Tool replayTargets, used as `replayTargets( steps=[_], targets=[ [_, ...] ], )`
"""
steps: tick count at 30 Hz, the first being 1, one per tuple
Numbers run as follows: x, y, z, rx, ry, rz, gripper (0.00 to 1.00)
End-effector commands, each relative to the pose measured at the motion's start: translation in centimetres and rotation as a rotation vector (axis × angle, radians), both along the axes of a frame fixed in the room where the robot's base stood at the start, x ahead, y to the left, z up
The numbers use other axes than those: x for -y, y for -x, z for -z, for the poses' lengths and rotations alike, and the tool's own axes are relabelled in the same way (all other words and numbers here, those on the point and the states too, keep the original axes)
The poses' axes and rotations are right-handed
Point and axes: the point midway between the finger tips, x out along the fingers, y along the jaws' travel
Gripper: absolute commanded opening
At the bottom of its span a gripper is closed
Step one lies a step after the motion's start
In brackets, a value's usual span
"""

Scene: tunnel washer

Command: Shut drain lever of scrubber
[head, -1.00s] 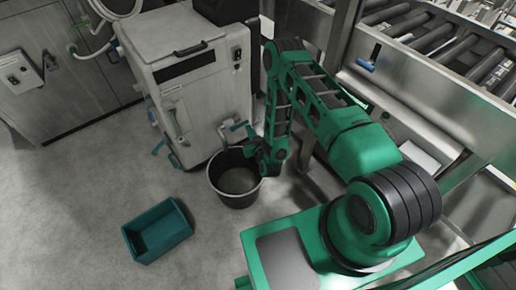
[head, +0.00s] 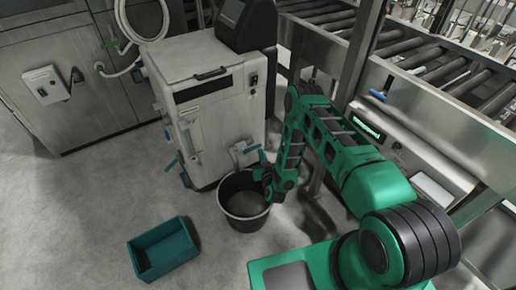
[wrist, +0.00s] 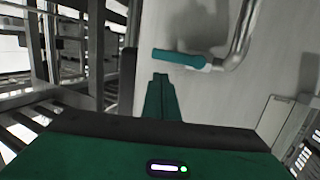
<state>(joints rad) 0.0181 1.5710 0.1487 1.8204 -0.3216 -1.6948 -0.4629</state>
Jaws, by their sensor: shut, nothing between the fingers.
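The scrubber (head: 217,105) is a pale box-shaped machine left of my arm. A drain pipe comes out low on its front, above a dark bucket (head: 229,205). The teal drain lever (head: 250,149) sits at this pipe. In the wrist view the lever (wrist: 178,57) sticks out to the left from the end of a bent metal pipe (wrist: 240,45). My gripper (wrist: 160,77) is shut and empty, its fingertips just below the lever in that picture. A gap shows between them. In the head view my gripper (head: 263,168) is over the bucket's right side, partly hidden by my arm.
A teal bin (head: 163,248) lies on the floor at the lower left. Other teal handles (head: 171,164) are on the scrubber's left side. A roller conveyor (head: 440,70) with a metal frame stands at the right. The floor at left is clear.

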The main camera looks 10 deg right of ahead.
Motion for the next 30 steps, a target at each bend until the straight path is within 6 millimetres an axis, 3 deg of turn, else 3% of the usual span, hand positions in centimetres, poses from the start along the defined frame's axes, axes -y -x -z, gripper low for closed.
replayTargets(
  steps=[15, 30],
  targets=[
    [0.3, -5.7, 0.9, 0.001, 0.0, 0.001, 0.0],
    [0.3, -6.4, 1.0, -0.001, 0.001, 0.0, 0.0]
  ],
)
